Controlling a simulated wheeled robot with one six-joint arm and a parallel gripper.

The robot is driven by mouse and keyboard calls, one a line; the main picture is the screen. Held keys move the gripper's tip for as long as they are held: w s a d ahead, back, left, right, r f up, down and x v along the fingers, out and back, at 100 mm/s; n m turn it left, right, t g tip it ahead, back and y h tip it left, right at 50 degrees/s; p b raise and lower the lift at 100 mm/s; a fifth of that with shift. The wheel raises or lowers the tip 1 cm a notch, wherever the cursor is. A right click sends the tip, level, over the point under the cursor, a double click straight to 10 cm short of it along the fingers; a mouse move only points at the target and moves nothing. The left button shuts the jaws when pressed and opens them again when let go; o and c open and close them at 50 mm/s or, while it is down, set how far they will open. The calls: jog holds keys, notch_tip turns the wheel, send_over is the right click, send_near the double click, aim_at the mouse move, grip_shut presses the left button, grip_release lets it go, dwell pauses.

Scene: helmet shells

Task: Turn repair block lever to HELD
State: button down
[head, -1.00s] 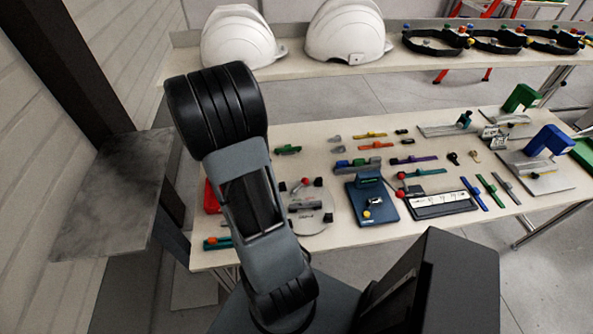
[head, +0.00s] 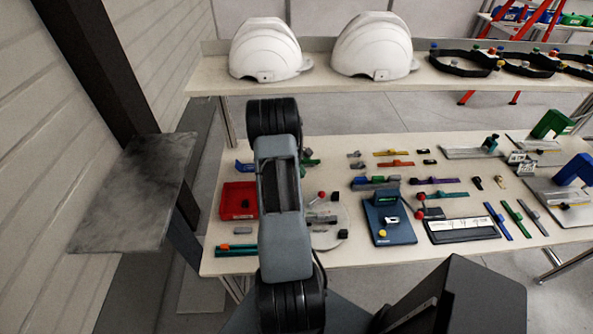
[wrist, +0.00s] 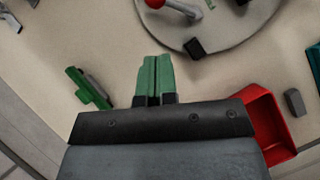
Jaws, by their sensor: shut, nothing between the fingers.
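A round grey plate (head: 330,238) lies on the table, partly hidden behind my arm in the head view. It carries a lever with a red ball knob (head: 321,195), black blocks and a grey bar. In the wrist view the plate (wrist: 225,35) is cut off at the top, with the lever's red knob (wrist: 154,3) and a black block (wrist: 195,47) showing. I cannot read any marking or the lever's setting. My gripper (wrist: 155,80), with green fingertips, is shut and empty, apart from the plate. My arm hides the gripper in the head view.
A red tray (head: 230,207) lies left of the plate; a green part (wrist: 88,88) is near my gripper. A blue block on a base (head: 388,222) and a black-framed panel (head: 463,229) lie to the right. White helmets (head: 265,50) stand on the rear shelf.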

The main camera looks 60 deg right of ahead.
aim_at(317, 198)
jog(key=x, duration=0.2)
jog(key=b+x, duration=0.1)
jog(key=x, duration=0.1)
jog(key=s+b+x, duration=0.1)
jog(key=x, duration=0.1)
jog(key=shift+s+d, duration=0.1)
jog(key=shift+s, duration=0.05)
jog(key=shift+s+d+f, duration=0.1)
jog(key=shift+s+f, duration=0.2)
jog(key=shift+s, duration=0.4)
